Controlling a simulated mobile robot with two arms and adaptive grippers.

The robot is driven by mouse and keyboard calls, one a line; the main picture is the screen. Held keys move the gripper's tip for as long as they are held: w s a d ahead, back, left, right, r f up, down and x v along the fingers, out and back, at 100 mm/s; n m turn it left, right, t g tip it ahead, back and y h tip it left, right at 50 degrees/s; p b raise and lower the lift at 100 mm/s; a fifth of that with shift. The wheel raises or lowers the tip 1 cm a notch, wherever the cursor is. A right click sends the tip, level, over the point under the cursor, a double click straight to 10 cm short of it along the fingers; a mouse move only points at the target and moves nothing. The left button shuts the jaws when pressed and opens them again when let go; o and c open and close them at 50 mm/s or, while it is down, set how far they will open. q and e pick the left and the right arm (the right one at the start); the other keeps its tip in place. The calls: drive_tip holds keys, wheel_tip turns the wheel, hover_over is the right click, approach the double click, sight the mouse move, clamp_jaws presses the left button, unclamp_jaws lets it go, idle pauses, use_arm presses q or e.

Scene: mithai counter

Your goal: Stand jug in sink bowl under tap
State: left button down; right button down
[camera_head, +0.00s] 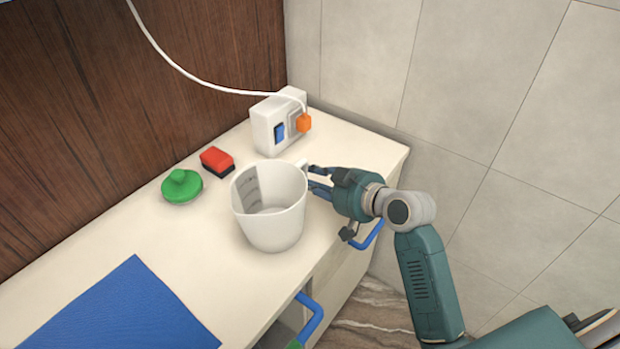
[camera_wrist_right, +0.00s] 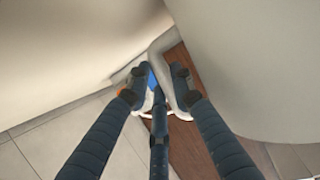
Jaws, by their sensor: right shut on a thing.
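A white jug (camera_head: 272,225) with grey measuring marks inside stands upright on, or very close above, the pale counter (camera_head: 120,230); I cannot tell which. Its handle points right and back, towards my right gripper (camera_head: 318,182). My right gripper is shut on the jug's handle, with the arm coming in from the right. In the right wrist view, the fingers of my right gripper (camera_wrist_right: 158,95) close around the pale handle, and the jug's curved wall (camera_wrist_right: 250,65) fills the right side. The sink bowl and tap are not in view. My left gripper is not in view.
A white socket box (camera_head: 268,125) with an orange plug (camera_head: 304,123) and white cable stands at the back. A red block (camera_head: 216,159) and a green knobbed object (camera_head: 182,185) are left of the jug. A blue mat (camera_head: 125,310) lies front left. Blue drawer handles (camera_head: 312,318) stick out in front.

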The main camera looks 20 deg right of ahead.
drive_tip(key=c, duration=1.5)
unclamp_jaws()
drive_tip(key=shift+f, duration=0.1)
